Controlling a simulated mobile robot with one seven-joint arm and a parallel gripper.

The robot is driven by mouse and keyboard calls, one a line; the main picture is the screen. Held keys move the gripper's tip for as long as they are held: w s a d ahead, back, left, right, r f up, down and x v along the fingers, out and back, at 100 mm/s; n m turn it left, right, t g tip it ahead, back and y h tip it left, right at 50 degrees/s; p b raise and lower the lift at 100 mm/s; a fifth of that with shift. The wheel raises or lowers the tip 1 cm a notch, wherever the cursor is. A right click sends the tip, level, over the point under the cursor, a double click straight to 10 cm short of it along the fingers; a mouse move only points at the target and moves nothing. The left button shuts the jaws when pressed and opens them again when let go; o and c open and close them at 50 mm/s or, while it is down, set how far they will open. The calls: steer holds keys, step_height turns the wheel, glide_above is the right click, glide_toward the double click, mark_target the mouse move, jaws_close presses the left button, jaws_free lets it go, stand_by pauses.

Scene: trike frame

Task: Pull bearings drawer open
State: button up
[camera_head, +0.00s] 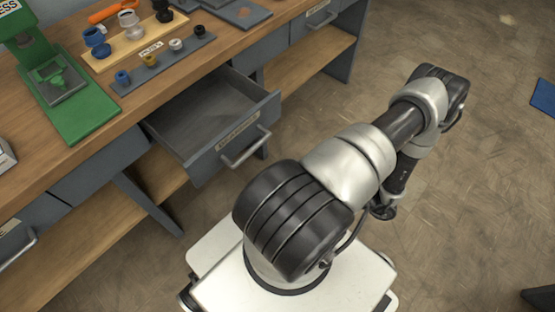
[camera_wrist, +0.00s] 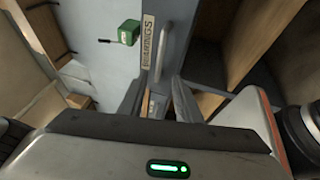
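In the head view, a blue-grey drawer (camera_head: 215,115) stands pulled out from under the bench, with a pale label and a silver bar handle (camera_head: 245,148). Its label is too small to read with certainty. In the wrist view, a blue-grey drawer front (camera_wrist: 176,40) carries the label BEARINGS (camera_wrist: 147,42) and a silver bar handle (camera_wrist: 164,52). I cannot tell for sure that both views show the same drawer. My gripper (camera_wrist: 160,98) has its two dark fingers apart, with the handle just ahead of them. No contact is clear. In the head view the fingers cannot be made out.
The wooden bench top (camera_head: 105,145) holds a green press (camera_head: 65,90) and trays of small parts. A wooden shelf (camera_head: 300,62) runs below. Another drawer handle (camera_head: 320,20) is at the upper right. Floor to the right is mostly clear, with a blue mat (camera_head: 543,97) at the edge.

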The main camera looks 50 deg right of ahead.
steer(key=shift+v, duration=1.65)
